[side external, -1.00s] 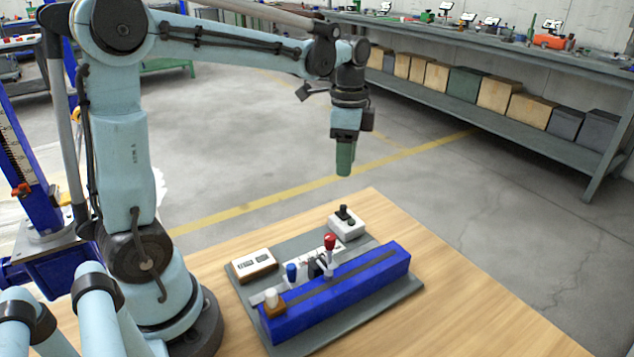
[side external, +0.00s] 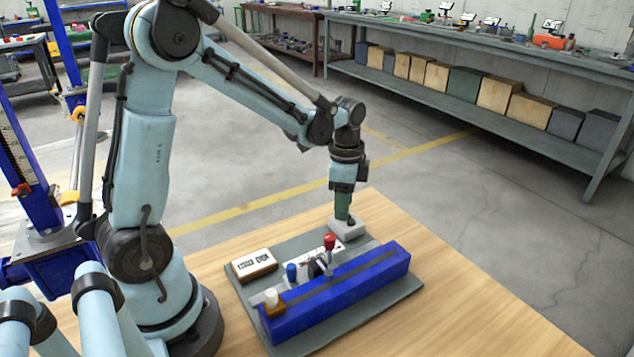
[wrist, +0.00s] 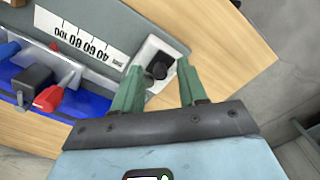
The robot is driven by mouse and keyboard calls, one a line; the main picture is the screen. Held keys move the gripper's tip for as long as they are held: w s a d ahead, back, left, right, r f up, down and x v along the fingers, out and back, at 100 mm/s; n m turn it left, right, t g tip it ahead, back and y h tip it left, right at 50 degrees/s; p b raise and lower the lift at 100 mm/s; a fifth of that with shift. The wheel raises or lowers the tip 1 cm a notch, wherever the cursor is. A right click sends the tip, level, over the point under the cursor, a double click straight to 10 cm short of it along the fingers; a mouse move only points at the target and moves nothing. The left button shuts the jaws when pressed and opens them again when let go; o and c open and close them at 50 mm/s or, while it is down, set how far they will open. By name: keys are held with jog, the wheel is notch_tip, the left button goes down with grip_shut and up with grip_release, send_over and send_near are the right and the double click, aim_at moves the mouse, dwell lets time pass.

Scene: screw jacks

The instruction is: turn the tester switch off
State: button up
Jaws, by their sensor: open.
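The tester switch is a black knob (wrist: 158,66) on a small white box (side external: 347,229) at the back right of the grey base plate. My gripper (side external: 343,215) points down over this box and hides most of the knob in the side view. In the wrist view my green fingers (wrist: 160,70) are spread apart, with the black knob between or just beyond their tips. Nothing is held. Whether a finger touches the knob cannot be told.
A blue rail (side external: 340,290) runs along the front of the grey base plate (side external: 404,291). A red knob (side external: 329,241), a blue knob (side external: 291,271) and a white display box (side external: 254,264) stand close by. A printed scale (wrist: 85,36) lies beside the switch box.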

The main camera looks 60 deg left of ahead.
grip_shut()
jog(key=shift+n, duration=0.3)
jog(key=n, duration=0.3)
jog(key=shift+n, duration=0.3)
jog(key=n, duration=0.4)
jog(key=shift+n, duration=0.3)
jog(key=n, duration=0.4)
jog(key=shift+n, duration=2.5)
